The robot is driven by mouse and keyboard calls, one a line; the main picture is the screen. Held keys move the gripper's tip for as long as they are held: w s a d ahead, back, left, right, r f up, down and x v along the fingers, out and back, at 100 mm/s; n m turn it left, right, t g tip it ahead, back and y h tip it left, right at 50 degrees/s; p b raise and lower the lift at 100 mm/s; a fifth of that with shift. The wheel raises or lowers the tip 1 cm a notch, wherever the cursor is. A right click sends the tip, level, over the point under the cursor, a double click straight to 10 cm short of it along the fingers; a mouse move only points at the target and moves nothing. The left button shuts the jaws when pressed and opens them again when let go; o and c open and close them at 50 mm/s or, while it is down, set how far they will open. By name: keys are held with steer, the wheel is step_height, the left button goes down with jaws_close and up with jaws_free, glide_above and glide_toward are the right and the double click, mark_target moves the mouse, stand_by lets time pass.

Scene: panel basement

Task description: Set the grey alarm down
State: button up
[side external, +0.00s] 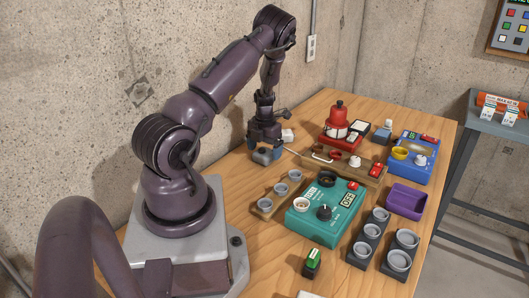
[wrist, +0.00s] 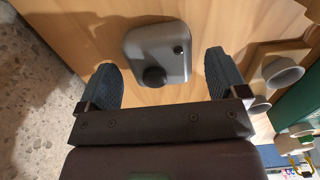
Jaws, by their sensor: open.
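The grey alarm (wrist: 145,45) is a rounded grey box with a black knob and a small black dot. In the wrist view it lies on the wooden table between my open fingers, with a gap on each side. My gripper (wrist: 160,70) has blue-grey finger pads spread wide. In the side external view my gripper (side external: 265,147) points down at the table's back left, right above the alarm (side external: 263,157), which seems to rest on the wood. The fingers partly hide the alarm there.
A wooden rack with grey cups (side external: 267,204) and a teal box with knobs (side external: 318,228) stand to the front right. A wooden tray (side external: 372,180) and a white object (side external: 288,135) are close on the right. The concrete wall is behind. Bare wood lies left of the rack.

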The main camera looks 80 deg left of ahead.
mark_target(265, 149)
step_height(265, 149, up, 10)
steer(key=r, duration=0.1)
steer(key=w+d+r+m+t, duration=0.2)
steer(key=w+d+r+m, duration=0.4)
steer(key=d+r+m, duration=0.25)
steer(key=w+d+r+m+t+h, duration=0.1)
steer(key=d+r+m, duration=0.3)
steer(key=d+m, duration=0.3)
steer(key=w+d+r+m, duration=0.1)
steer(key=d+r+m, duration=0.3)
steer(key=d+m, duration=0.3)
steer(key=s+d+r+m+t, duration=0.1)
steer(key=s+d+m, duration=0.2)
steer(key=d+m, duration=0.2)
steer(key=s+d+r+m, duration=0.2)
steer(key=d+m, duration=0.3)
steer(key=m, duration=0.5)
steer(key=s+d+r+m+t+y, duration=0.1)
steer(key=s+d+r+m, duration=0.1)
steer(key=s+d+m, duration=0.3)
steer(key=shift+d+m+t, duration=0.15)
steer(key=shift+m+t, duration=0.15)
steer(key=shift+m, duration=0.95)
